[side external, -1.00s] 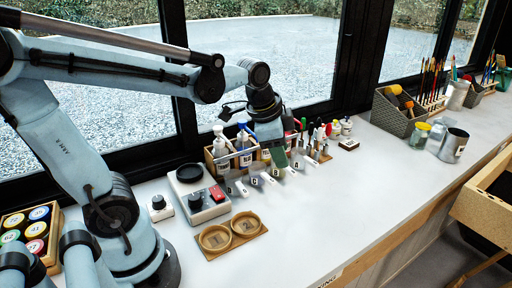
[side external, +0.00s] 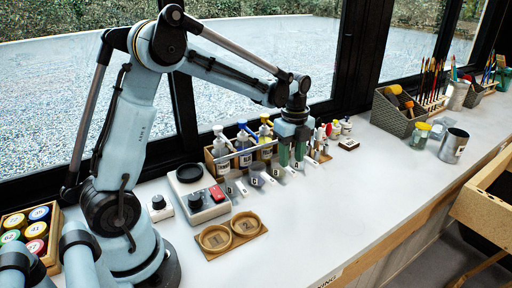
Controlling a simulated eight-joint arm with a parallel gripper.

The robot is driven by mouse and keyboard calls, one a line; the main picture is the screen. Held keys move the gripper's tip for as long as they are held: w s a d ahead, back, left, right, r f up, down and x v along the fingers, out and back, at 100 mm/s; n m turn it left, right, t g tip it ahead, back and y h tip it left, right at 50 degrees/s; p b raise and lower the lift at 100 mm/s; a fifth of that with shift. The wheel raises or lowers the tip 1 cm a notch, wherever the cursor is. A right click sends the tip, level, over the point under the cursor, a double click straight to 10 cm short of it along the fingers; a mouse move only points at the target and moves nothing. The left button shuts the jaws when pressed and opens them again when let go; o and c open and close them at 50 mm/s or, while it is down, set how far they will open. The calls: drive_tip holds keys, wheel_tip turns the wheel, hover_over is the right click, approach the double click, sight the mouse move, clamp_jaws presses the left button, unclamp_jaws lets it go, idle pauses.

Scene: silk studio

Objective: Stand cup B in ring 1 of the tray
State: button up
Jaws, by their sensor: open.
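A brown tray (side external: 234,250) with two round rings lies on the white bench, in front of a grey device. One ring (side external: 215,238) is on the left and the other (side external: 246,223) on the right. Both look empty, and their numbers are too small to read surely. A row of small pale lettered cups (side external: 241,187) stands right of and behind the tray, in front of a bottle rack. My gripper (side external: 293,160) points down with green fingers apart, at the right part of this row, and holds nothing visible.
The wooden bottle rack (side external: 217,167) stands close behind the cups. Markers and small jars (side external: 337,129) stand to the right. The bench front right is clear.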

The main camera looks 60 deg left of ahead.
sight(291, 170)
drive_tip(key=shift+f, duration=2.45)
clamp_jaws()
drive_tip(key=shift+r, duration=0.2)
drive_tip(key=shift+r, duration=0.95)
drive_tip(key=shift+r, duration=0.1)
